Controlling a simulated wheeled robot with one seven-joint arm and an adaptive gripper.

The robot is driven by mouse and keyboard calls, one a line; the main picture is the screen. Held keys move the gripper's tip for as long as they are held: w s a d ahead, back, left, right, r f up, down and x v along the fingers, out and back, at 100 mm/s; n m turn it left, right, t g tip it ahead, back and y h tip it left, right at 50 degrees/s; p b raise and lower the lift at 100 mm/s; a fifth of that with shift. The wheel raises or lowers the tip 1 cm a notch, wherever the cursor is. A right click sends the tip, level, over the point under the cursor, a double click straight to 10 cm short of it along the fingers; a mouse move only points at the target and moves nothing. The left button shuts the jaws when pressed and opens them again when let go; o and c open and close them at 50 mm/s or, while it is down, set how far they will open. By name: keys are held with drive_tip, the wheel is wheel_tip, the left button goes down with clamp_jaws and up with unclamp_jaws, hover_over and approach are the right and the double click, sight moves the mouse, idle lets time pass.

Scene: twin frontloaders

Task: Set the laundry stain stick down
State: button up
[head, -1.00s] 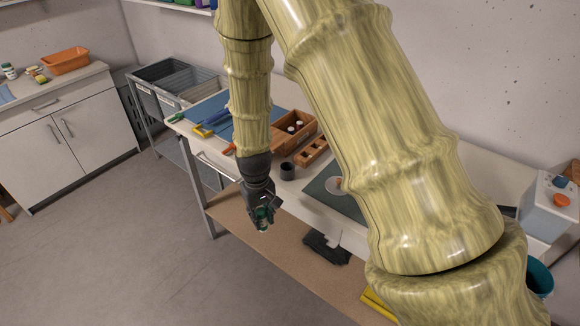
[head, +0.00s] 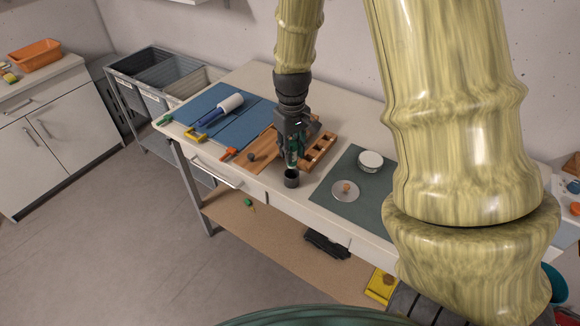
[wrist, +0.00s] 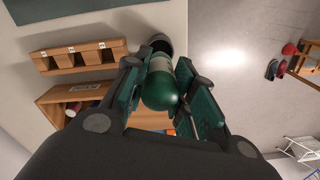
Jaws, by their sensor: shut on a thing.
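My gripper (head: 294,143) is shut on the laundry stain stick (wrist: 160,92), a small tube with a green rounded end and a paler body. In the wrist view, the green pads of my gripper (wrist: 161,84) lie on both sides of it. In the head view the stick (head: 292,158) points down, partly hidden by the fingers. Its lower end is just above or at the mouth of a small dark cup (head: 291,180) near the table's front edge. The cup also shows beyond the stick in the wrist view (wrist: 160,41). I cannot tell whether the stick is inside it.
A wooden box (head: 256,150) and a slotted wooden holder (head: 318,152) stand close behind the cup. A green mat (head: 358,206) with a round lid (head: 345,191) and a white tin (head: 370,162) lies right. A blue mat (head: 222,132) with tools lies left.

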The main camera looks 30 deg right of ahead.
sight(292, 167)
wheel_tip(292, 167, down, 3)
drive_tip(key=shift+d+r+p, duration=0.1)
drive_tip(key=shift+r+p, duration=0.1)
drive_tip(key=shift+p, duration=0.1)
drive_tip(key=shift+f, duration=0.6)
drive_tip(key=shift+f+p, duration=0.7)
drive_tip(key=shift+f, duration=0.95)
drive_tip(key=shift+f, duration=0.1)
drive_tip(key=o, duration=1)
drive_tip(key=shift+r+b, duration=1.95)
drive_tip(key=shift+r, duration=4.2)
